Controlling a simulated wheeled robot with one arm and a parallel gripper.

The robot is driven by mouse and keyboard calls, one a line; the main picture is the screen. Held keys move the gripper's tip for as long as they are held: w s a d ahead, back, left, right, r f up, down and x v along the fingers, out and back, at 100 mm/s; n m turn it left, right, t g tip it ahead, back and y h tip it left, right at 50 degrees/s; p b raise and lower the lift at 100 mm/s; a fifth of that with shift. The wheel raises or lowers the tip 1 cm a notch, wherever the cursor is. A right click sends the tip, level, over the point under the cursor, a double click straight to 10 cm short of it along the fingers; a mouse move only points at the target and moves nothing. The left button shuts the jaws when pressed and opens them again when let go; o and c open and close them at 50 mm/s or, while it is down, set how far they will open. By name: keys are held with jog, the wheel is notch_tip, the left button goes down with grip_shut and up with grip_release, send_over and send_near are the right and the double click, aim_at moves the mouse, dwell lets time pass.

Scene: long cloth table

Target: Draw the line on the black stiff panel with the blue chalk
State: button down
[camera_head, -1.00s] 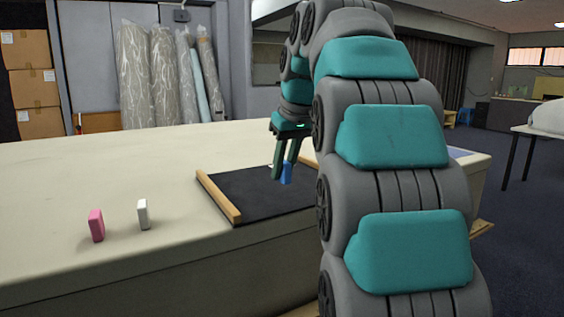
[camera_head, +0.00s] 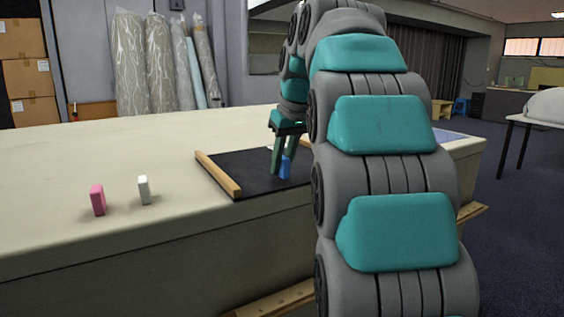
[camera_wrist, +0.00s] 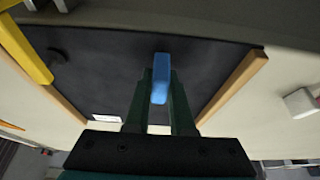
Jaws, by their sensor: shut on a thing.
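The black stiff panel (camera_head: 255,178) lies flat on the table between two wooden strips; my arm hides its right part in the head view. It also fills much of the wrist view (camera_wrist: 95,75). My gripper (camera_head: 281,160) points down over the panel, shut on the blue chalk (camera_head: 285,168). In the wrist view, the blue chalk (camera_wrist: 160,82) stands out between my two fingers (camera_wrist: 161,95). Its lower end is at or just above the panel; I cannot tell if they touch. I see no blue line on the visible panel.
A pink block (camera_head: 97,200) and a white block (camera_head: 144,190) stand on the cloth table (camera_head: 80,165) left of the panel. A wooden strip (camera_head: 218,174) edges the panel's left side. A yellow bar (camera_wrist: 25,48) lies near the panel's other side in the wrist view.

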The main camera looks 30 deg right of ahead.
aim_at(266, 170)
jog(key=shift+f+b, duration=0.3)
jog(key=shift+f, duration=0.2)
dwell(0.3)
jog(key=shift+w+r+p, duration=0.1)
jog(key=shift+w+p, duration=0.45)
jog(key=shift+w, duration=0.5)
jog(key=shift+w, duration=0.4)
jog(key=shift+w+a+p, duration=0.1)
jog(key=shift+w+p, duration=0.35)
jog(key=shift+w, duration=0.15)
jog(key=shift+w, duration=0.15)
jog(key=shift+w+f+p, duration=0.2)
jog(key=shift+w+p, duration=0.2)
jog(key=shift+w, duration=0.45)
